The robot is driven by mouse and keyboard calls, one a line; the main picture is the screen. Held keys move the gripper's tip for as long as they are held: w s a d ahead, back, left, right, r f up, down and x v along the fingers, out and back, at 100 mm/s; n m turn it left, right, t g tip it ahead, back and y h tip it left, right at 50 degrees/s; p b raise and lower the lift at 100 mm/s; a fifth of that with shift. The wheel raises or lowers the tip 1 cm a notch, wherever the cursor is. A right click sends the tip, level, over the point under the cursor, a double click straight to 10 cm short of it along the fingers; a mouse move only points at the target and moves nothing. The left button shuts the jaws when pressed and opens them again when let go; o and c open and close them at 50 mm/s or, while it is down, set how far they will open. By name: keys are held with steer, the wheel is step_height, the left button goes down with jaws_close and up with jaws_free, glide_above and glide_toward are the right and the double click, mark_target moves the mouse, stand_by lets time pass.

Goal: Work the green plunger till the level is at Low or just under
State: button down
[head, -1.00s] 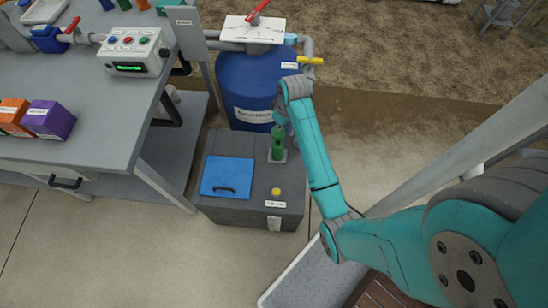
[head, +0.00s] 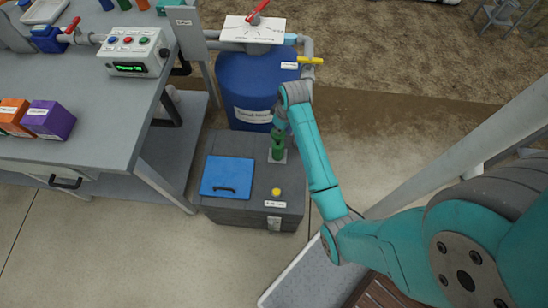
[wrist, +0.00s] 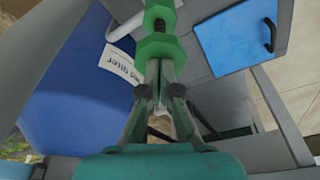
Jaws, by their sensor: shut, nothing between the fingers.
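The green plunger (head: 278,152) stands on top of the grey tank box (head: 235,208), right of its blue lid (head: 228,177). My gripper (head: 279,134) is right over the plunger's top in the head view. In the wrist view, the closed fingertips (wrist: 160,72) are at the near edge of the plunger's green hex-shaped part (wrist: 161,48). They look in contact or nearly so; I cannot tell which. Nothing is between the fingers. A small upright gauge strip (head: 274,224) is on the box's front; its level and marks are too small to read.
A blue drum (head: 245,95) with a yellow-handled valve (head: 311,60) stands behind the box. A yellow cap (head: 276,191) sits on the box top. A grey bench (head: 100,110) with a button panel (head: 135,52) is at left. Open floor lies in front.

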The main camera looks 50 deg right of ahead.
mark_target(279, 137)
steer(key=shift+s+f, duration=0.1)
steer(key=shift+f, duration=2.6)
steer(key=shift+r, duration=3.85)
steer(key=shift+f, duration=0.1)
steer(key=shift+f, duration=3.75)
steer(key=shift+r, duration=3.85)
